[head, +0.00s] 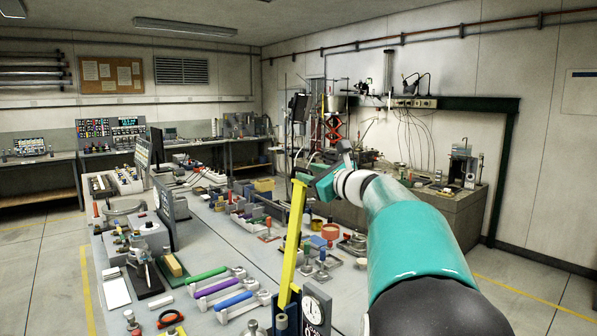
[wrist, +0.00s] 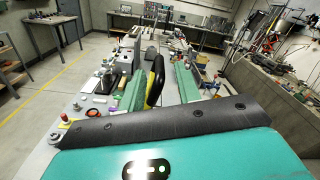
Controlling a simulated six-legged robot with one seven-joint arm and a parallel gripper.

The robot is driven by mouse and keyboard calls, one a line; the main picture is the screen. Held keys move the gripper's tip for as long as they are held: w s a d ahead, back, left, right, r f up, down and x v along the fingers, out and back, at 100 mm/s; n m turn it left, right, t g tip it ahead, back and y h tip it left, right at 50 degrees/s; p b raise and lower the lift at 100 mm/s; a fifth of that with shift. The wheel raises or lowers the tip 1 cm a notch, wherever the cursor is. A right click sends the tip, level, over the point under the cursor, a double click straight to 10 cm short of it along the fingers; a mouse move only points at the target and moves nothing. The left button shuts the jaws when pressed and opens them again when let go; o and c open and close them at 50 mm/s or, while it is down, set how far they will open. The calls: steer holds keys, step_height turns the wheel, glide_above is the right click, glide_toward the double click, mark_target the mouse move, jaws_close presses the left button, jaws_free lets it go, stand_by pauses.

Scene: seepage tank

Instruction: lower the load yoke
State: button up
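A long yellow bar (head: 293,240), which looks like the load yoke, stands steeply tilted beside a round dial gauge (head: 315,311) at the front of the bench. My gripper (head: 312,183) is at its upper end in the head view, where the fingers are hard to make out. In the wrist view my two green fingers (wrist: 160,88) are apart. A yellow and black piece (wrist: 155,78), apparently the same bar, shows between them, close to the left finger and with a gap to the right one. Whether either finger touches it cannot be told.
A dark upright panel (head: 165,213) and small fittings stand farther left. Coloured blocks and knobbed parts (head: 320,255) crowd the bench right of the bar. A stone-like tank (head: 440,215) stands at right.

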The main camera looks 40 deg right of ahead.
mark_target(298, 169)
steer(key=w, duration=0.5)
steer(key=shift+d, duration=0.3)
steer(key=shift+c, duration=0.4)
jaws_close()
